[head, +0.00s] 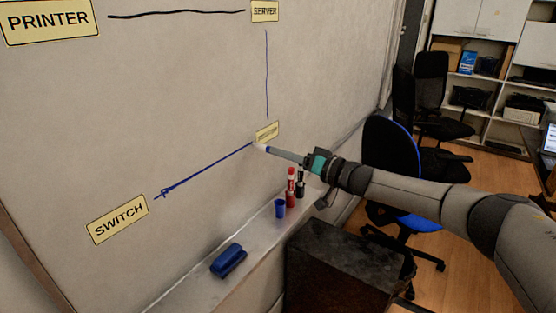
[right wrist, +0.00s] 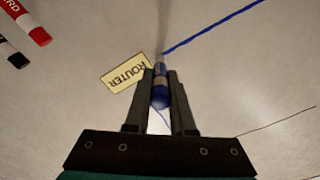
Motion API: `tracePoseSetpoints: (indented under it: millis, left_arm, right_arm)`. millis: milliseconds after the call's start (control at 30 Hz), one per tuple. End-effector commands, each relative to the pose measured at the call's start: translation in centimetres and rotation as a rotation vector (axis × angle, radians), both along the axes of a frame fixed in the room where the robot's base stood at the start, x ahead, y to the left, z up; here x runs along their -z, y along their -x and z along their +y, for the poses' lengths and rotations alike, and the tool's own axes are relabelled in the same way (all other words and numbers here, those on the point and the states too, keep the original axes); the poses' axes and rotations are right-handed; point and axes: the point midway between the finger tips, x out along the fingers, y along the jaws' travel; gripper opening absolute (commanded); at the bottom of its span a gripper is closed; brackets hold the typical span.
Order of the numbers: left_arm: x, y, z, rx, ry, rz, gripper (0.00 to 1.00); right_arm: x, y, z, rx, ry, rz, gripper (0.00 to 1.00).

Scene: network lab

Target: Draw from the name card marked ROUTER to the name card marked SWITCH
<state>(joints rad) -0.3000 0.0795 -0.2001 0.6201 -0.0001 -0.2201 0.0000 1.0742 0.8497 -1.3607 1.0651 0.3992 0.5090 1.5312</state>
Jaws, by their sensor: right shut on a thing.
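My right gripper (head: 306,160) is shut on a blue marker (head: 284,154), whose tip is at the whiteboard (head: 200,90) close beside the ROUTER card (head: 267,130). The right wrist view shows the marker (right wrist: 160,88) between the fingers (right wrist: 160,78) and the ROUTER card (right wrist: 126,72) just left of it. Whether the tip touches the board is unclear. A blue line (head: 205,170) runs from near the ROUTER card down left to the SWITCH card (head: 118,219), with a small arrowhead-like mark near that end. The left gripper is out of view.
PRINTER (head: 48,20) and SERVER (head: 264,11) cards are joined by a black line; a blue line runs from SERVER toward ROUTER. The tray below holds an eraser (head: 228,260), blue cap (head: 280,208), red marker (head: 291,188) and black marker (head: 300,183). A dark cabinet (head: 345,265) stands below.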

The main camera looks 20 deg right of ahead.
Motion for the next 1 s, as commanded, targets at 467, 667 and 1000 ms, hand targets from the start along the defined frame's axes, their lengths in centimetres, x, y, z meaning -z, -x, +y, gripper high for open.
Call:
tracePoseSetpoints:
  millis: [467, 667, 1000]
  left_arm:
    - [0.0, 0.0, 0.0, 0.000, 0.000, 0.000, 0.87]
    - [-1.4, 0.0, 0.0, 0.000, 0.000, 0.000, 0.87]
    - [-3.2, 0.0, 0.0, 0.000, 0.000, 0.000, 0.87]
  right_arm:
    - [0.0, -0.1, -0.6, -0.001, -0.001, 0.002, 0.00]
    - [-0.2, 1.4, -1.8, 0.000, -0.002, 0.003, 0.00]
    - [-0.1, 4.1, -3.6, 0.000, -0.001, 0.004, 0.00]
